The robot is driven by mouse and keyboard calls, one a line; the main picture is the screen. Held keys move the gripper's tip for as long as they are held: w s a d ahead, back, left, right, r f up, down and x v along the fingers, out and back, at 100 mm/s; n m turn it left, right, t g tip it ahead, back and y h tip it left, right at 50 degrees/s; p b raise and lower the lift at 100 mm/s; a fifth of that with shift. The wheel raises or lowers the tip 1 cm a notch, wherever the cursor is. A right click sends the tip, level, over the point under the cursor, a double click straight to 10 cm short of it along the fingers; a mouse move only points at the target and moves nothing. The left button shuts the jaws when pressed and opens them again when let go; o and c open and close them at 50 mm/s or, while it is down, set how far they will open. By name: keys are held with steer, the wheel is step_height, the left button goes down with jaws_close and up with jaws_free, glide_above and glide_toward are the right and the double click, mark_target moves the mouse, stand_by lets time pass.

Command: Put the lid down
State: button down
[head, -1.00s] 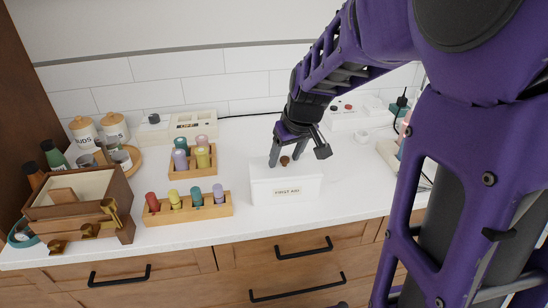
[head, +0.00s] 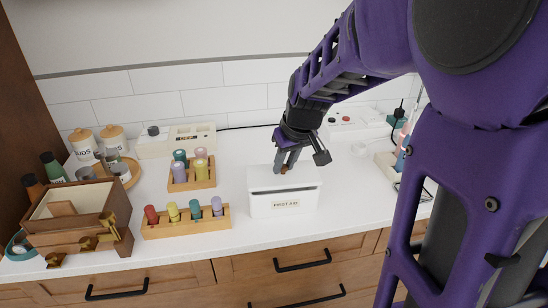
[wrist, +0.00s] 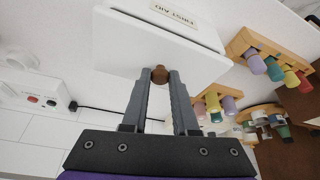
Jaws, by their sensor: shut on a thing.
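A white box (head: 270,208) labelled FIRST AID stands on the counter. Its white lid (head: 262,178) is over the top of the box. My gripper (head: 284,170) comes down from above and is shut on the lid's small brown knob. In the wrist view, the fingers pinch the brown knob (wrist: 160,74) on the white lid (wrist: 150,40), with the labelled box (wrist: 205,22) beyond it.
Left of the box are two wooden racks (head: 190,227) (head: 205,184) with coloured cylinders. A wooden box (head: 75,222), canisters (head: 112,137) and bottles crowd the far left. A white strip with knobs (head: 350,118) is behind right. Counter around the box's front is clear.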

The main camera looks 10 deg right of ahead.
mark_target(284, 167)
step_height(284, 167, up, 8)
steer(key=shift+w+p, duration=0.1)
steer(key=shift+p, duration=0.6)
steer(key=w+d+f, duration=0.3)
steer(key=w, duration=0.7)
steer(key=w+d+f, duration=0.3)
steer(key=w+f, duration=0.1)
steer(key=w, duration=0.7)
steer(key=shift+n, duration=0.4)
steer(key=f, duration=0.9)
steer(key=shift+s+d+b, duration=0.15)
steer(key=shift+d+b, duration=0.05)
steer(key=shift+b, duration=0.2)
steer(key=shift+f, duration=0.2)
steer(key=c, duration=0.7)
jaws_free()
steer(key=shift+r, duration=0.1)
